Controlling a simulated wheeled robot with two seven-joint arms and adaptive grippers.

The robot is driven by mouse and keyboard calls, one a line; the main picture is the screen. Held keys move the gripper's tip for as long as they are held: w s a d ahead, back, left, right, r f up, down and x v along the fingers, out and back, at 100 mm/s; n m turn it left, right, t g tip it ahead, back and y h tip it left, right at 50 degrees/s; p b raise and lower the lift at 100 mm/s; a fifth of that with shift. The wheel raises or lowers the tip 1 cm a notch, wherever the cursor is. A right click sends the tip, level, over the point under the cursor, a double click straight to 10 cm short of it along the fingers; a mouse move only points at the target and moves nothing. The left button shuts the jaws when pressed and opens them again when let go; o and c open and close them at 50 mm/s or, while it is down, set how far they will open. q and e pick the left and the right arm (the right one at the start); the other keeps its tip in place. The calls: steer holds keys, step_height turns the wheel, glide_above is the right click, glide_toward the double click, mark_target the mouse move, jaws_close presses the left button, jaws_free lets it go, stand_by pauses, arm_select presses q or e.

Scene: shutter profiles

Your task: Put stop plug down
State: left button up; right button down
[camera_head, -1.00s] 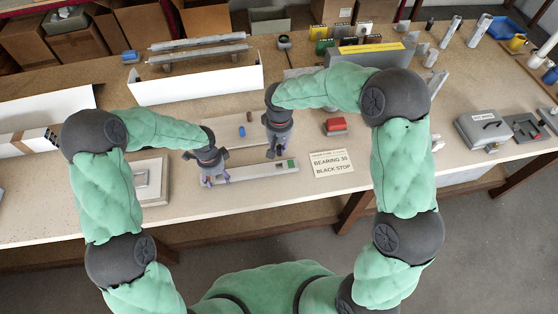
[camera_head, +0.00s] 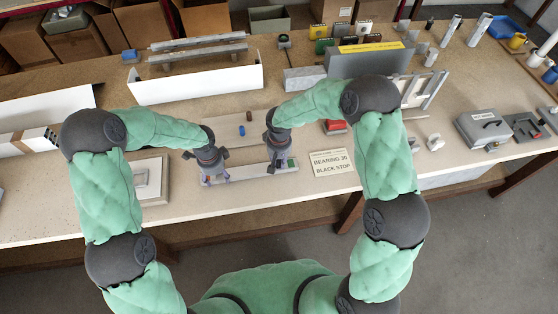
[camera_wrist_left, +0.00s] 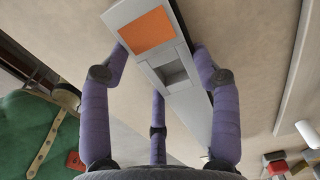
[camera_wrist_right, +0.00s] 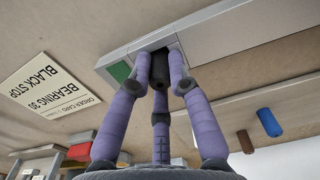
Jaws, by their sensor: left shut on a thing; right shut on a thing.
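A long grey fixture bar (camera_head: 248,173) lies near the table's front edge. It has an orange patch and an empty square recess (camera_wrist_left: 175,72) at one end, and a green patch (camera_wrist_right: 120,70) at the other. My left gripper (camera_head: 212,178) is shut around the orange end (camera_wrist_left: 145,30) of the bar. My right gripper (camera_head: 279,168) is shut on a dark stop plug (camera_wrist_right: 159,70), held at the bar beside the green patch. The fingers hide whether the plug sits inside a recess there. A card (camera_head: 331,162) reads "BEARING 30 BLACK STOP".
A brown plug (camera_wrist_right: 245,142) and a blue plug (camera_wrist_right: 269,122) lie behind the bar. A red-topped block (camera_head: 335,127) stands right of my right gripper. A white channel (camera_head: 195,85) stands at the back. A grey toolbox (camera_head: 483,129) is far right.

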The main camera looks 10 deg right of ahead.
arm_select(q)
steer(key=shift+s, duration=0.1)
arm_select(e)
steer(key=shift+f, duration=0.2)
arm_select(q)
steer(key=shift+s, duration=0.15)
arm_select(e)
steer(key=shift+s+f, duration=0.3)
steer(key=shift+f, duration=0.2)
arm_select(q)
steer(key=shift+r, duration=0.1)
arm_select(e)
steer(key=c, duration=1.2)
jaws_free()
steer(key=shift+s+f, duration=0.1)
arm_select(q)
steer(key=shift+a, duration=0.1)
arm_select(e)
steer(key=shift+o, duration=0.2)
arm_select(q)
steer(key=shift+w, duration=0.25)
arm_select(e)
steer(key=shift+f, duration=0.15)
arm_select(q)
steer(key=shift+f, duration=0.2)
arm_select(e)
step_height(320, 180, up, 14)
steer(key=shift+w, duration=0.4)
